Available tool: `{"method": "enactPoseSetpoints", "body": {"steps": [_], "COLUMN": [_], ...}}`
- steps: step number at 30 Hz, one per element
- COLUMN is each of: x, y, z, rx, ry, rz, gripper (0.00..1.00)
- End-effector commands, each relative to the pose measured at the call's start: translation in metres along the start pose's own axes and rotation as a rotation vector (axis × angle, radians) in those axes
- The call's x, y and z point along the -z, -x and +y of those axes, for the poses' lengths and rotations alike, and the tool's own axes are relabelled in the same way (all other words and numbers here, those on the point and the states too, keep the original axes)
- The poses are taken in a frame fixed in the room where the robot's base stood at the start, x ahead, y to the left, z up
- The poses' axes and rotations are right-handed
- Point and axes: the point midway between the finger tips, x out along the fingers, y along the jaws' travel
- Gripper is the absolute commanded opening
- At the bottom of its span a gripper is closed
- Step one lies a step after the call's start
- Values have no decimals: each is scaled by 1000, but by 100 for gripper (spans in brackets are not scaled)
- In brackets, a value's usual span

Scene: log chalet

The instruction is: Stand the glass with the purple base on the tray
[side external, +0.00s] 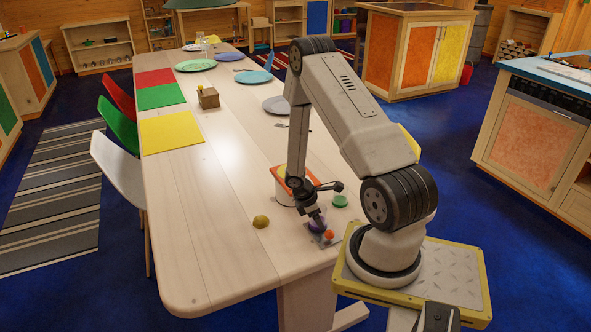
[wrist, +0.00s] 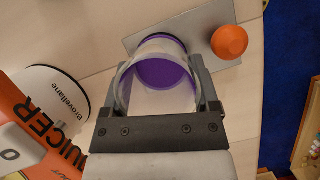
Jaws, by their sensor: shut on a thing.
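The glass with the purple base (wrist: 160,74) is between the two fingers of my gripper (wrist: 158,88) in the wrist view. I look in through its clear rim to the purple bottom. My gripper is shut on its sides. The grey tray (wrist: 205,27) lies beyond the base, and part of it is hidden by the glass. In the side view the purple glass (side external: 317,225) is under my gripper (side external: 317,216), at the tray (side external: 322,241). I cannot tell whether the base touches the tray.
An orange ball (wrist: 230,41) is at the tray's right side, close to the glass. A white and orange juicer (side external: 285,196) stands close behind my gripper. A yellow lump (side external: 261,221) and a green round thing (side external: 340,201) are nearby. The table's left front (side external: 215,265) is clear.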

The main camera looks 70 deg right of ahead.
Motion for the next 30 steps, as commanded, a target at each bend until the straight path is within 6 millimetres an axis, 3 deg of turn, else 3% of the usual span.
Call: {"method": "enactPoseSetpoints", "body": {"steps": [16, 17, 18, 30], "x": [3, 3, 3, 2], "y": [-8, -8, -8, -5], "z": [0, 0, 0, 0], "rx": [-1, -1, -1, -1], "ry": [0, 0, 0, 0], "rz": [0, 1, 1, 0], "gripper": [14, 84, 97, 100]}}
